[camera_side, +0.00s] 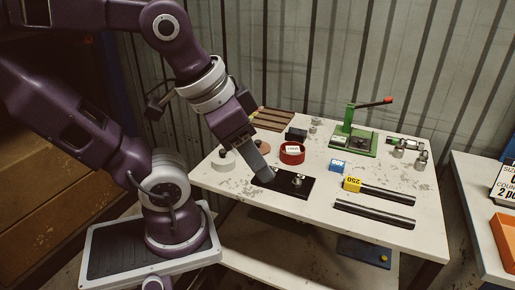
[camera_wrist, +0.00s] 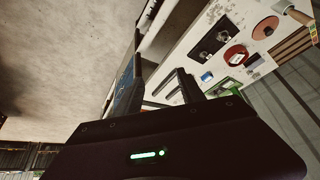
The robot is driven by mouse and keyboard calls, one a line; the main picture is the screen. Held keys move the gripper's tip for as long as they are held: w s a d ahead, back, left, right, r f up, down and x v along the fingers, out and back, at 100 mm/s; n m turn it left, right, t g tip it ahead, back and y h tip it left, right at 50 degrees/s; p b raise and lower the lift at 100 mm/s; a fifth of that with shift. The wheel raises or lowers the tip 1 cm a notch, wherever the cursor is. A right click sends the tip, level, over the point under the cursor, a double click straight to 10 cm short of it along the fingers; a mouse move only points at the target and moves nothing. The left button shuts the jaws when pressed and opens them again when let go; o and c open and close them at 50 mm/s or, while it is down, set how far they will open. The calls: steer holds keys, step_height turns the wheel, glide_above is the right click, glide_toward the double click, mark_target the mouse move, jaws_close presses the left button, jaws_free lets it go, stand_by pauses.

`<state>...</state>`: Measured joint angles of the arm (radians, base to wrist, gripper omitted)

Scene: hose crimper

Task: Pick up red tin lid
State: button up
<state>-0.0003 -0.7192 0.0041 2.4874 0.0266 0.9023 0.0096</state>
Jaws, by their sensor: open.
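A flat, dull red disc, which looks like the tin lid (camera_side: 261,146), lies on the table behind my gripper (camera_side: 264,174). In the wrist view the lid (camera_wrist: 265,28) is near the top right, away from the fingers. The red round tin (camera_side: 292,158) stands to its right in the side view, with a white label inside; it also shows in the wrist view (camera_wrist: 229,52). My gripper is open and empty, pointing down by the left end of a black plate (camera_side: 295,192). Whether the fingers touch the plate cannot be told.
A white round piece (camera_side: 224,162) lies left of my gripper. Brown strips (camera_side: 273,118) lie behind the lid. A green press with a red-tipped lever (camera_side: 355,139), a blue block (camera_side: 338,166) and black rods (camera_side: 375,215) occupy the right side. The table's front left is clear.

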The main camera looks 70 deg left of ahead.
steer(key=w+a+f+m+g+y, duration=0.45)
steer(key=w+a, duration=0.25)
steer(key=a, duration=0.4)
steer(key=m+g+y, duration=0.4)
steer(key=m+y, duration=0.4)
steer(key=m, duration=0.3)
glide_toward(258, 141)
steer(key=shift+s+a+t, duration=0.25)
steer(key=shift+s+a, duration=0.1)
steer(key=shift+s, duration=0.4)
steer(key=x, duration=0.5)
steer(key=w+x, duration=0.1)
steer(key=x, duration=0.2)
steer(key=shift+f, duration=0.15)
steer(key=shift+d, duration=0.1)
jaws_close()
